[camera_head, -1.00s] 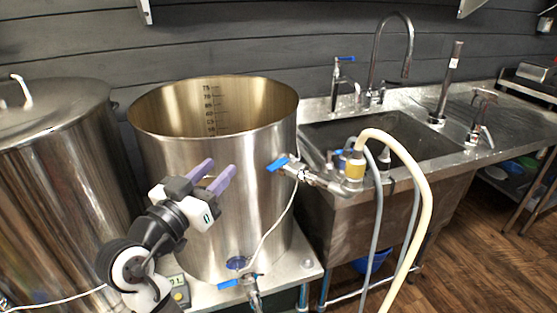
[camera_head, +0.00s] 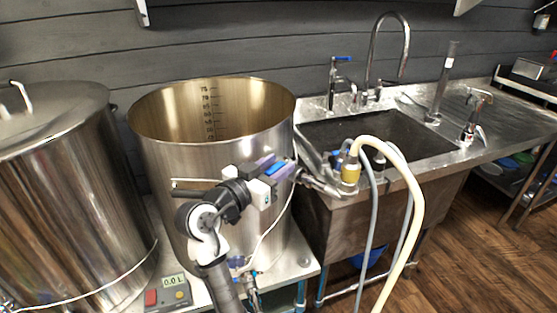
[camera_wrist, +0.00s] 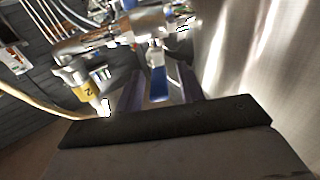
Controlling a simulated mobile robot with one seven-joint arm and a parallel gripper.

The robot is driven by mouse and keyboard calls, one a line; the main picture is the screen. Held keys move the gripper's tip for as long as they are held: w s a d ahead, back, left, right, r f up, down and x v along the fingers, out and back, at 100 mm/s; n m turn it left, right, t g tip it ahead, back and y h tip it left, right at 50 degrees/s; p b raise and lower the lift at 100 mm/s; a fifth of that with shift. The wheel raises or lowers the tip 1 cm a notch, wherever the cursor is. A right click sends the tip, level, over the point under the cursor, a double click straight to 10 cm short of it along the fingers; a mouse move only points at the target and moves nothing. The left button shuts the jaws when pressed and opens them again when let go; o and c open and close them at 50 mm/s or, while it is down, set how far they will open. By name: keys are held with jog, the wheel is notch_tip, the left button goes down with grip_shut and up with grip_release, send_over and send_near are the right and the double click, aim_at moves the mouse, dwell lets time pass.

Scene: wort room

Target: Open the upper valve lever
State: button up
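The upper valve has a blue lever (camera_head: 275,168) on the right side of the open steel kettle (camera_head: 165,190). My gripper (camera_head: 278,164) has reached this lever, and its purple fingers stand on either side of it. In the wrist view the blue lever (camera_wrist: 159,86) points down between the two fingers of my gripper (camera_wrist: 160,92). The fingers look open, with small gaps beside the lever; contact is not clear. The steel valve body (camera_wrist: 150,22) shows above. A second, lower valve (camera_head: 250,280) is partly hidden near the kettle's base.
A cream hose (camera_head: 418,210) with a yellow fitting (camera_head: 350,172) hangs just right of the valve, before the sink (camera_head: 335,218). A closed steel vessel (camera_head: 70,200) stands left. A small controller (camera_head: 168,294) and thin white cables lie near my arm.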

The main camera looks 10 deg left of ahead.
jog(key=shift+w+d, duration=0.3)
jog(key=shift+w, duration=0.25)
grip_shut()
